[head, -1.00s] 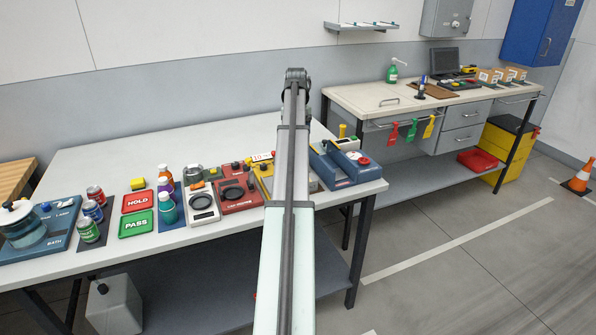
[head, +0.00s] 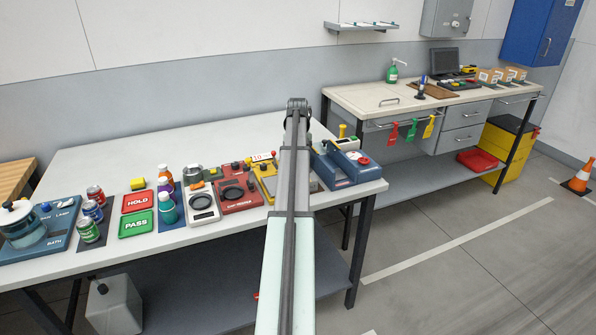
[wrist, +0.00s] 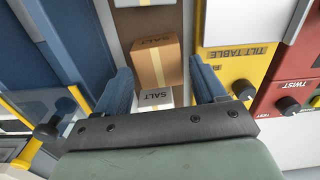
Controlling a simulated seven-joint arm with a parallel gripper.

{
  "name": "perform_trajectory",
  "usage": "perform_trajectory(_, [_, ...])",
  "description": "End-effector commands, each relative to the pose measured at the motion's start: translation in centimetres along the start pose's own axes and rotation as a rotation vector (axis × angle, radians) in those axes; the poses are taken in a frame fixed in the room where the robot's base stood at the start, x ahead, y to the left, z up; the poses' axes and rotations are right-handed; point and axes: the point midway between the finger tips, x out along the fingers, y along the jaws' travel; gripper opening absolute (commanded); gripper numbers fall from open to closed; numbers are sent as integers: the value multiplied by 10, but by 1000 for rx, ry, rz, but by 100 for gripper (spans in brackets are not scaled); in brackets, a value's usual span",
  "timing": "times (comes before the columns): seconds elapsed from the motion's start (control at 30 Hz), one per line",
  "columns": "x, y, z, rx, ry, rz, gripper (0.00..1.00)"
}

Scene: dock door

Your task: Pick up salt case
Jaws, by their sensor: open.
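A brown cardboard case marked SALT (wrist: 157,64), with a pale tape strip, stands in the middle of the wrist view. Just below it is a pale grey-white piece also marked SALT (wrist: 155,97); I cannot tell whether it is a separate case or a label. My gripper (wrist: 161,66) is open, with one blue finger left and one right of the cases. I see nothing held between the fingers, and I cannot tell whether they touch a case. In the head view my own arm hides the gripper and the salt cases.
A yellow tilt table (wrist: 235,65) and a red twist unit (wrist: 297,85) stand close on the right in the wrist view. A blue device (head: 345,168) is at the table's right end. The white table's (head: 150,140) back half is clear.

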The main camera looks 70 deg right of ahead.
Motion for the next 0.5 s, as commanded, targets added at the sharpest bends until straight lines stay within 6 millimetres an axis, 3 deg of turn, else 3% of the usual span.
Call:
perform_trajectory(0.23, [32,1,1,-1,1,1,70])
perform_trajectory(0.5, [38,2,0,-2,2,2,70])
